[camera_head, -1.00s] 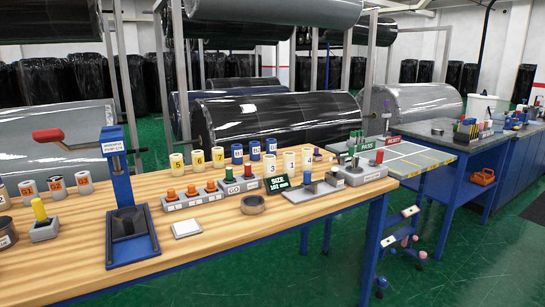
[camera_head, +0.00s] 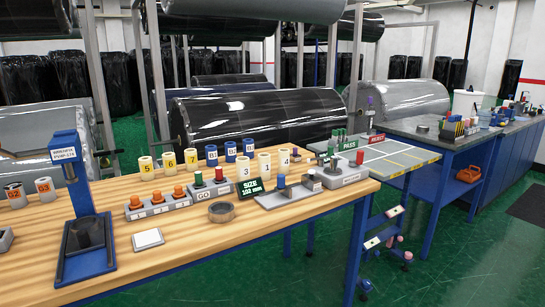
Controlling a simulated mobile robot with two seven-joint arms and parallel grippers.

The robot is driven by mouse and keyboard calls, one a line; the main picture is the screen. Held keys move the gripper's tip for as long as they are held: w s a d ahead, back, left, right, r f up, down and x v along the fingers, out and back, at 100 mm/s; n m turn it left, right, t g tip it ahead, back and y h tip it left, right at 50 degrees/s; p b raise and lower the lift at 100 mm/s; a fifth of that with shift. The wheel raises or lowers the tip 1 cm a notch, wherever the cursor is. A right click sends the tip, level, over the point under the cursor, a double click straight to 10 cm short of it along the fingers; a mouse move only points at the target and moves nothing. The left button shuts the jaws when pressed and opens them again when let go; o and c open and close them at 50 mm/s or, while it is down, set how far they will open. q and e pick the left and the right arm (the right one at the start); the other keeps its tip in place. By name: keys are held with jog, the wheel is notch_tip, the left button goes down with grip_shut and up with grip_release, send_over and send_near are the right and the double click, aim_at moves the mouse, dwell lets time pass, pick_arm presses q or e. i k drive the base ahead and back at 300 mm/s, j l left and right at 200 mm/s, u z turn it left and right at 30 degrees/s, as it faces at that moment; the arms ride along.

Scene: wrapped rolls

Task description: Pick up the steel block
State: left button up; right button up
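A pale square block (camera_head: 148,240), light grey with a white top, lies flat on the wooden workbench (camera_head: 190,262) near its front edge, right of the blue press. It is the piece that looks most like the steel block, but I cannot tell its material for certain. A small grey fixture (camera_head: 290,191) with a dark upright pin stands farther right beside the green size display (camera_head: 251,191). Neither of my grippers is in view, and nothing is touching the pale block.
The blue press (camera_head: 84,215) stands left of the block. Numbered cylinders (camera_head: 191,160) line the back. The bench front near the block is clear. A grey side table (camera_head: 385,155) adjoins at right.

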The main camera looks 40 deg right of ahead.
aim_at(295, 158)
jog(key=l+u, duration=0.4)
jog(key=l, duration=0.75)
jog(key=k+l+u, duration=0.15)
jog(key=l, duration=0.25)
jog(key=k+l, duration=0.1)
jog(key=l, duration=0.3)
jog(key=l+u, duration=0.1)
jog(key=l, duration=0.3)
jog(key=k, duration=0.05)
